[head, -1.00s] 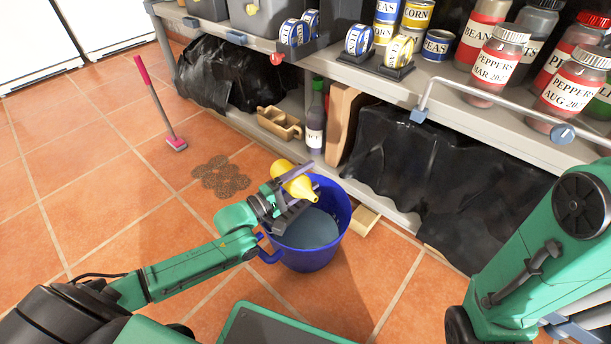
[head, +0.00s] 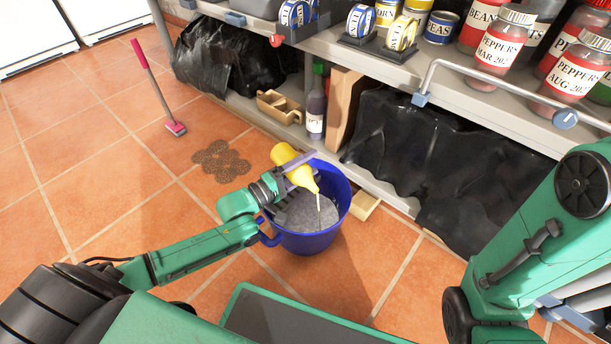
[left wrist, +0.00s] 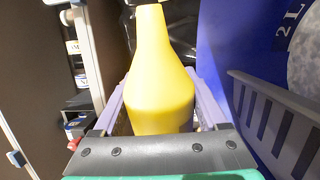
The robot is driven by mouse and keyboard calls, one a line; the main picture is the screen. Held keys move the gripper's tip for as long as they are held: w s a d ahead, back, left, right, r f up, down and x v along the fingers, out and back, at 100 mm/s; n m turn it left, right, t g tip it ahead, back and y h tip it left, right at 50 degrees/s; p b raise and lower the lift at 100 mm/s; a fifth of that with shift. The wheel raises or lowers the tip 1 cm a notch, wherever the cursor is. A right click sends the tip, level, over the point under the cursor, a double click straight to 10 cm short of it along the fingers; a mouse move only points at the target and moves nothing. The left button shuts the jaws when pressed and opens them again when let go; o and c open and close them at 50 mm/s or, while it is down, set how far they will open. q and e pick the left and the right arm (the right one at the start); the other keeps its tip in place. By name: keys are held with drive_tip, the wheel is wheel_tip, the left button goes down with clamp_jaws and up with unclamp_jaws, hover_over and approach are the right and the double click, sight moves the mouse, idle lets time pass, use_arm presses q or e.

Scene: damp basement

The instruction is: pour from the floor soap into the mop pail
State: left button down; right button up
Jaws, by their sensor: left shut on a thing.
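The floor soap is a yellow bottle (head: 294,165), held tilted mouth-down over the blue mop pail (head: 308,240). A thin pale stream (head: 319,210) runs from its mouth down into the pail, where a grey, speckled surface shows. My left gripper (head: 298,172) is shut on the bottle, above the pail's left rim. In the left wrist view the yellow bottle (left wrist: 160,85) lies between the fingers, and the blue pail wall (left wrist: 222,60) is at the right. My right arm shows at the right edge, but its gripper is out of frame.
A steel shelf (head: 400,85) with cans and jars stands behind the pail. Below it are a purple bottle (head: 316,108), a wooden caddy (head: 279,106) and black sheeting (head: 385,140). A pink-handled scraper (head: 157,90) stands at left. Open tiles lie left of the pail.

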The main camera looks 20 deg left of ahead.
use_arm(q)
wheel_tip(320, 180, up, 3)
drive_tip(key=n+p, duration=0.4)
drive_tip(key=shift+r, duration=0.1)
drive_tip(key=shift+r+n+p, duration=0.25)
drive_tip(key=shift+n+p, duration=0.3)
drive_tip(key=shift+n, duration=0.65)
drive_tip(key=shift+f+n+y, duration=0.1)
drive_tip(key=shift+n+y, duration=0.2)
drive_tip(key=shift+n, duration=0.2)
drive_tip(key=r+n+p, duration=0.1)
drive_tip(key=n, duration=0.2)
drive_tip(key=shift+r+p, duration=0.2)
drive_tip(key=shift+p, duration=0.1)
drive_tip(key=n, duration=0.2)
drive_tip(key=shift+r+n, duration=0.3)
drive_tip(key=shift+n, duration=0.1)
drive_tip(key=n, duration=0.2)
drive_tip(key=r+n+p, duration=0.1)
drive_tip(key=shift+r+n, duration=0.25)
drive_tip(key=shift+n, duration=0.15)
drive_tip(key=shift+r+n, duration=0.1)
drive_tip(key=shift+n, duration=0.5)
